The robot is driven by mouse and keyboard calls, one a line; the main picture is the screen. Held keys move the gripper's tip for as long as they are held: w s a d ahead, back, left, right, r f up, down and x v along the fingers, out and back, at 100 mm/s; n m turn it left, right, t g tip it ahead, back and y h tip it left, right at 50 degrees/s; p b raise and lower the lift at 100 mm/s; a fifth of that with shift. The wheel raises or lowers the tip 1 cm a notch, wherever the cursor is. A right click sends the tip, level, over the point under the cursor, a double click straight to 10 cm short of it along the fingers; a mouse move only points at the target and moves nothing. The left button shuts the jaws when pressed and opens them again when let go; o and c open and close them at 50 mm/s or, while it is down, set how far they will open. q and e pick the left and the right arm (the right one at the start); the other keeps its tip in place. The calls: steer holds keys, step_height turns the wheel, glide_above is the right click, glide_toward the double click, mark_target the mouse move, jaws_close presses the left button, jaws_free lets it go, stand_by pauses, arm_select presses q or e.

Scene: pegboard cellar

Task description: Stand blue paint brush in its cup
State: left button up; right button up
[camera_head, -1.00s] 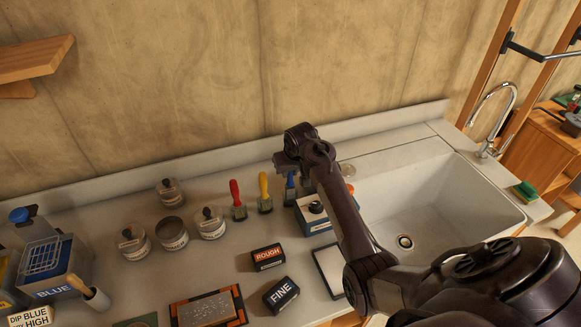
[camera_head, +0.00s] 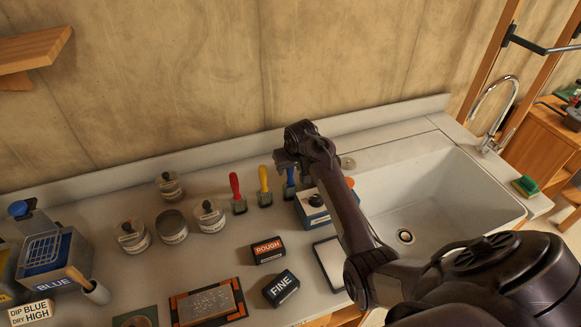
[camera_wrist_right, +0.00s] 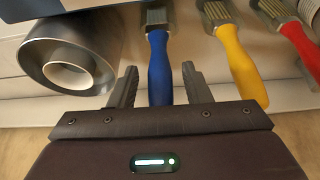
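The blue paint brush (camera_head: 290,187) stands head down on the counter near the back wall, its handle partly hidden by my right gripper (camera_head: 287,163). In the right wrist view the blue handle (camera_wrist_right: 159,65) shows between the two fingertips of the right gripper (camera_wrist_right: 160,80). The fingers are apart, with a gap on both sides of the handle. A round metal cup (camera_wrist_right: 42,57) with a pale inside lies beside the blue brush in that view. I cannot tell whether it is the brush's cup. My left gripper is not in view.
Yellow (camera_head: 264,180) and red (camera_head: 235,188) brushes stand in line beside the blue one. A blue box (camera_head: 318,215) with a dark knob stands in front. Several tins (camera_head: 171,228), ROUGH (camera_head: 268,250) and FINE (camera_head: 281,288) blocks occupy the counter. The sink (camera_head: 440,195) is right.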

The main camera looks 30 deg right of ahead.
steer(key=b+v, duration=0.2)
steer(key=v, duration=0.5)
steer(key=shift+s+r, duration=0.2)
steer(key=shift+r, duration=0.15)
steer(key=shift+f, duration=0.1)
stand_by(0.5)
